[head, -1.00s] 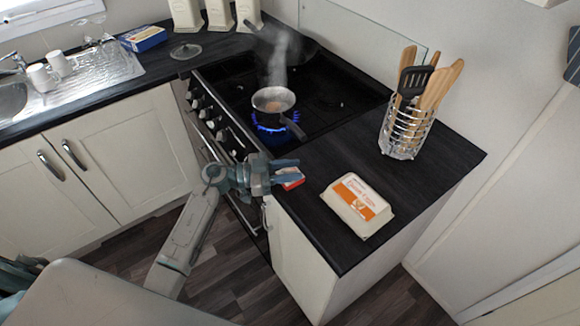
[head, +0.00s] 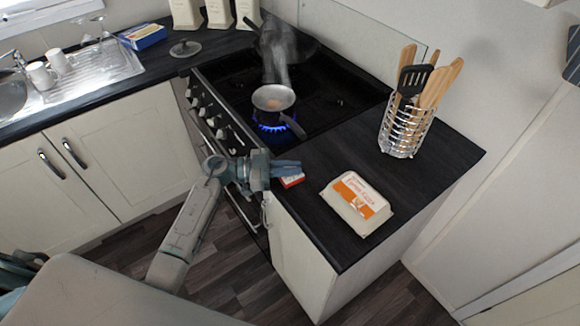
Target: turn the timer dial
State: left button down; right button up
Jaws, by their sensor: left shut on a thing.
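A small red and white timer (head: 292,182) lies on the dark worktop, near its front edge beside the stove. My left gripper (head: 287,168) reaches over it from the left, its fingers close together and shut at the timer's top. The fingers cover that part, so the dial itself is hidden and its setting cannot be read. My right gripper is not in view.
An egg carton (head: 357,203) sits right of the timer. A wire holder (head: 405,131) with utensils stands behind. A steaming pan (head: 273,98) is over a lit blue flame (head: 270,125), its handle pointing toward the timer. Worktop between carton and holder is clear.

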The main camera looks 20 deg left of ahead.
pick_arm(q)
jog(key=c, duration=1.5)
grip_release()
jog(key=shift+s+a+f, duration=0.1)
jog(key=shift+s+a, duration=0.1)
jog(key=shift+a, duration=0.25)
jog(key=shift+b+v, duration=1.85)
jog(key=shift+v, duration=3.05)
